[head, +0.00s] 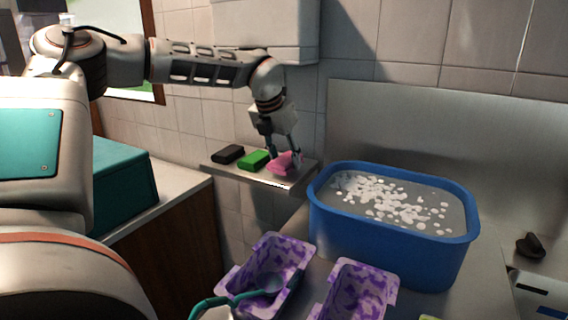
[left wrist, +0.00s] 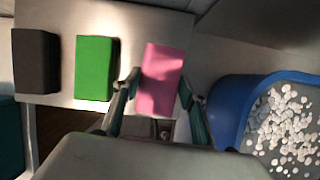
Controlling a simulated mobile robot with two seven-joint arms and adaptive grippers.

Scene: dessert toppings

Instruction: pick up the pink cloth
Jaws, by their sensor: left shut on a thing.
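The pink cloth (head: 285,164) is a small pink block-like piece at the right end of a small metal shelf (head: 283,184). My left gripper (head: 284,156) points down at it and is shut on it. In the left wrist view the cloth (left wrist: 161,80) lies between the two fingers of the gripper (left wrist: 160,90). It is tilted slightly and appears to be at or just above the shelf surface; I cannot tell which. My right gripper is not in view.
A green block (head: 254,160) and a dark block (head: 228,154) lie left of the cloth on the shelf. A blue tub (head: 390,238) with white bits stands to the right. Two purple-patterned trays (head: 299,246) (head: 383,278) are in front, one holding a scoop (head: 262,291). The tiled wall is close behind.

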